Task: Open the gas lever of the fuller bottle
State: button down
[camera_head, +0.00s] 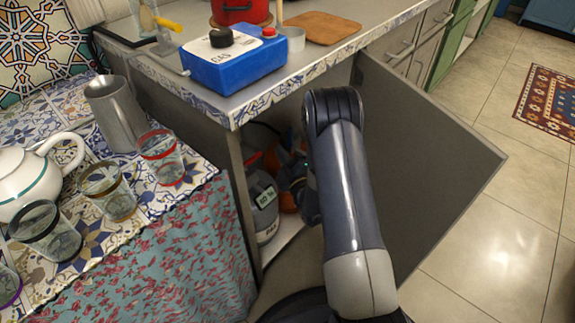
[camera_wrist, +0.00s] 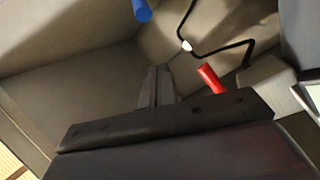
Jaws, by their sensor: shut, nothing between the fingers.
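A grey gas bottle (camera_head: 264,205) with a small lit label stands inside the open cabinet in the head view. An orange-red bottle (camera_head: 288,199) shows beside it, mostly hidden by my arm. I cannot tell from these views which is fuller. In the wrist view a red lever (camera_wrist: 212,78) sticks up just right of my gripper (camera_wrist: 157,72). A blue lever-like piece (camera_wrist: 142,10) shows at the top, farther off. My gripper is shut and empty, its fingers apart from the blue piece. Whether it touches the red lever is unclear. In the head view its tips are hidden inside the cabinet.
The cabinet door (camera_head: 415,160) stands open to the right of my arm. The counter (camera_head: 335,55) above holds a blue gas burner (camera_head: 233,65). A tiled table with glasses (camera_head: 110,190) and a white teapot (camera_head: 25,175) is left. A black cable (camera_wrist: 190,15) runs near the levers.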

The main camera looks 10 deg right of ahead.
aim_at(290, 138)
jog(key=shift+w+d+f+b, duration=0.25)
jog(key=shift+w+d, duration=0.15)
jog(key=shift+w, duration=0.15)
jog(key=shift+w+d+f+b, duration=0.3)
jog(key=shift+w+d, duration=0.15)
jog(key=shift+w, duration=0.1)
jog(key=shift+w+d+f+b, duration=0.25)
jog(key=shift+w+d, duration=0.15)
jog(key=shift+w, duration=0.15)
jog(key=shift+d, duration=0.2)
